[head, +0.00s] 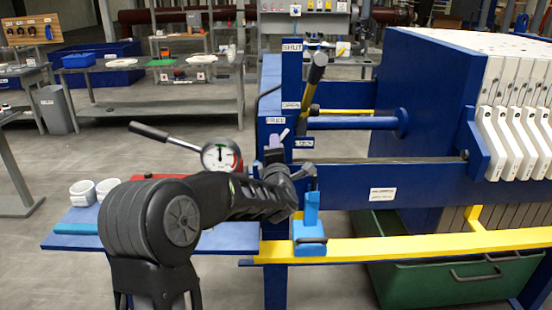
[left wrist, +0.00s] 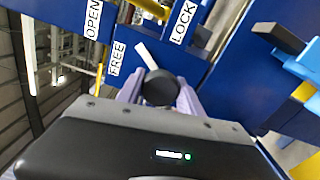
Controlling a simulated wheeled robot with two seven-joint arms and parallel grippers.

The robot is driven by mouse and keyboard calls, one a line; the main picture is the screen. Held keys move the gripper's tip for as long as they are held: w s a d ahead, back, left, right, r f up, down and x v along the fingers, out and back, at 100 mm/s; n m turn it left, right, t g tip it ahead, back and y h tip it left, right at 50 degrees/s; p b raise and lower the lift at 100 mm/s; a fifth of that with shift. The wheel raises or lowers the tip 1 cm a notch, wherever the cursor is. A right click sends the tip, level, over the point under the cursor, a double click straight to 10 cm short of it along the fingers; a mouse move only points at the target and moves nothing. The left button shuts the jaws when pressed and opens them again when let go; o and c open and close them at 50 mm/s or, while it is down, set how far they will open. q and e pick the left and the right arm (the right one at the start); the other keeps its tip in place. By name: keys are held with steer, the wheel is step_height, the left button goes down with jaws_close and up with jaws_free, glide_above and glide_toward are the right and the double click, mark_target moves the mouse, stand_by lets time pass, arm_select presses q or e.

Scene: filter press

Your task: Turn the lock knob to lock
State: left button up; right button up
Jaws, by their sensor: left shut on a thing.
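The lock knob (left wrist: 159,88) is a round black knob on the blue press frame, seen in the left wrist view. A white pointer (left wrist: 147,56) sticks out beyond it, between the FREE label (left wrist: 116,58) and the LOCK label (left wrist: 183,22), nearer FREE. My left gripper (head: 277,150) is shut on the knob, with a pale purple-grey finger on each side. In the head view the gripper hides most of the knob. There, the FREE label (head: 275,120) is above left of it and the LOCK label (head: 304,143) to its right. My right gripper is not in view.
A blue clamp block (head: 310,232) and a yellow rail (head: 400,247) lie below right. A pressure gauge (head: 221,157) with a pump handle is just left, behind my arm.

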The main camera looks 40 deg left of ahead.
arm_select(q)
steer(key=shift+f+m+b, duration=0.15)
steer(key=shift+m+b, duration=0.15)
steer(key=shift+m, duration=0.7)
steer(key=m, duration=0.2)
steer(key=shift+m, duration=0.3)
steer(key=m, duration=0.2)
steer(key=shift+m, duration=2)
steer(key=o, duration=1.4)
steer(key=shift+d, duration=0.1)
